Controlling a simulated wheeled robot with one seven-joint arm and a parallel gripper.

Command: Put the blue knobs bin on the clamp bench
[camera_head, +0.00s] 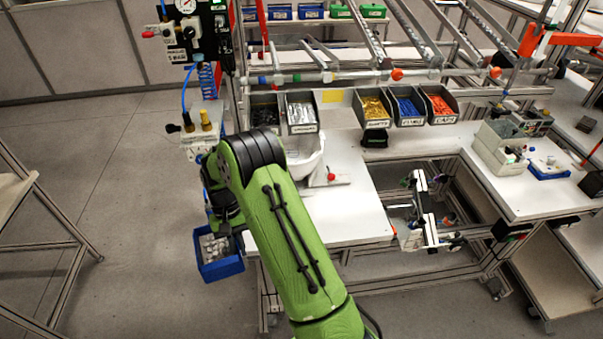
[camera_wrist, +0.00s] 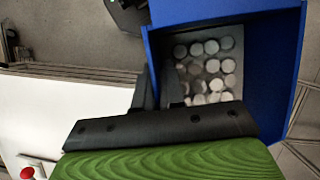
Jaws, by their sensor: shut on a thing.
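The blue bin (camera_head: 222,270) holds several pale grey round knobs and hangs over the floor at the front left of the white bench. In the wrist view the blue bin (camera_wrist: 296,70) fills the upper right, with the knobs seen inside. My gripper (camera_head: 224,228) is shut on the bin's wall; its dark fingers also show in the wrist view (camera_wrist: 157,88). My green arm hides part of the grip. The white bench (camera_head: 345,215) carries a small red-knobbed clamp (camera_head: 331,177), so it looks like the clamp bench. The red knob also shows in the wrist view (camera_wrist: 27,172).
A white helmet shell (camera_head: 306,160) stands on the bench behind my arm. Dark bins with yellow parts (camera_head: 375,110), blue parts and red parts line the back. The bench's front right top is clear. A grey frame (camera_head: 65,245) stands at far left.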

